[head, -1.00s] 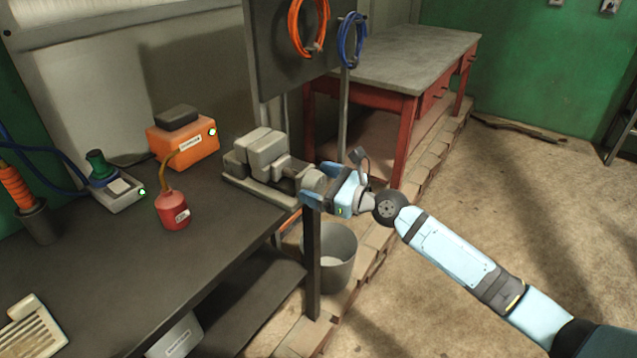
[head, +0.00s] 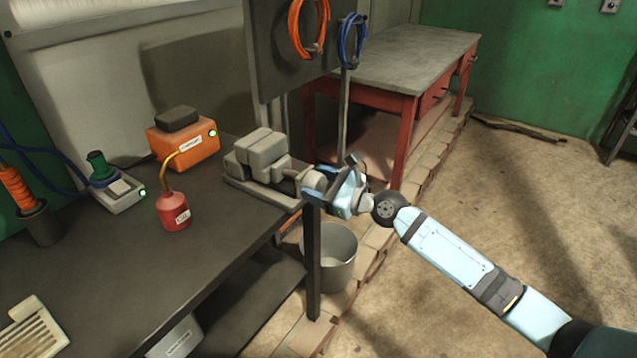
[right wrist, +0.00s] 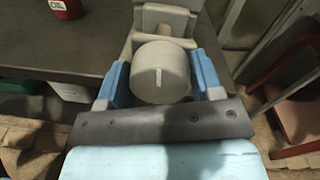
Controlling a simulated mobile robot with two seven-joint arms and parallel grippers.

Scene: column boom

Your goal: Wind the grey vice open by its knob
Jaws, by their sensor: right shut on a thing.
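The grey vice (head: 258,152) sits at the right end of the dark bench, its blocky jaws close together; I cannot make out a gap between them. Its round grey knob (head: 313,181) sticks out past the bench edge toward my right gripper (head: 322,187). The right wrist view shows the knob (right wrist: 160,78) end-on, with a pale line mark nearly upright on its face. The blue fingers of my right gripper (right wrist: 161,84) are shut on the knob, one on each side. My left gripper is not in view.
A bucket (head: 338,258) stands below the vice.

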